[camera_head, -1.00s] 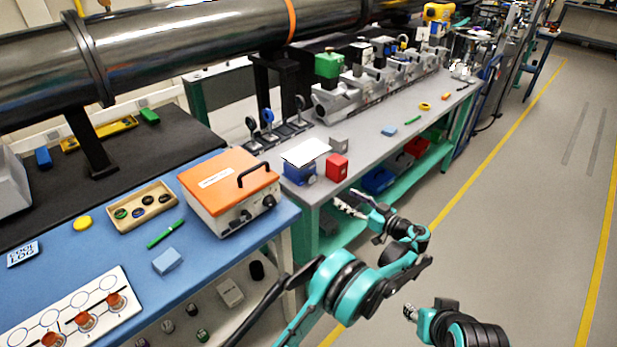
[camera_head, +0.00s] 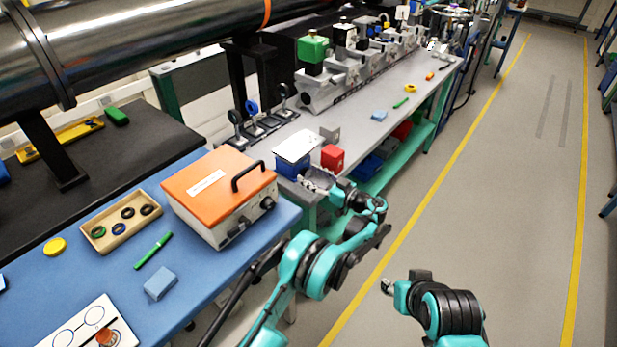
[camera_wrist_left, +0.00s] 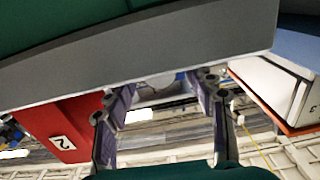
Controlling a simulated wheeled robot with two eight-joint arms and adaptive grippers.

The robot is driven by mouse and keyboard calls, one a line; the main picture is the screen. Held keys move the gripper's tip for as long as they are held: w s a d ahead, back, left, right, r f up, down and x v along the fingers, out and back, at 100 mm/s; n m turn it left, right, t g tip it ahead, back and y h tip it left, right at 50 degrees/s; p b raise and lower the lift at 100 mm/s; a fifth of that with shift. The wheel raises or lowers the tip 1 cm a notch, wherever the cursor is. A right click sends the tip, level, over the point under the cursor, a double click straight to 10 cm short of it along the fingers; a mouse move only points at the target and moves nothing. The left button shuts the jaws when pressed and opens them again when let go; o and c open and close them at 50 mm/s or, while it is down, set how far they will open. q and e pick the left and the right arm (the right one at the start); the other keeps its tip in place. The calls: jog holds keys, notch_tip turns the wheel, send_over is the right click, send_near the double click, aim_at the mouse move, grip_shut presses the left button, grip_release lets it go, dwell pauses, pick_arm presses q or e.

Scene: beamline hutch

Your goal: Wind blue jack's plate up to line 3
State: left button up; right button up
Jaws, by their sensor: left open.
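The blue jack (camera_head: 289,166) stands at the near end of the grey bench, with its white plate (camera_head: 298,146) on top. No line marks can be read on it. My left gripper (camera_head: 312,184) is open beside the jack's near side, just beyond the bench edge. In the left wrist view the open fingers (camera_wrist_left: 165,118) frame a pale round part (camera_wrist_left: 160,80), perhaps the jack's knob, with nothing clearly between the tips. My right gripper (camera_head: 387,287) is over the floor, apart from everything; its fingers are too small to judge.
A red block (camera_head: 332,158) stands right of the jack, close to it; the left wrist view shows a "2" on it. A grey block (camera_head: 330,133) is behind. An orange-lidded case (camera_head: 219,190) stands on the blue bench at left. The aisle floor at right is clear.

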pick_arm(q)
jog(key=shift+w+a, duration=0.3)
jog(key=shift+a, duration=0.1)
jog(key=c, duration=1.2)
jog(key=shift+o, duration=0.2)
jog(key=shift+m, duration=0.3)
jog(key=shift+w+d+m, duration=0.1)
jog(key=shift+m, duration=3)
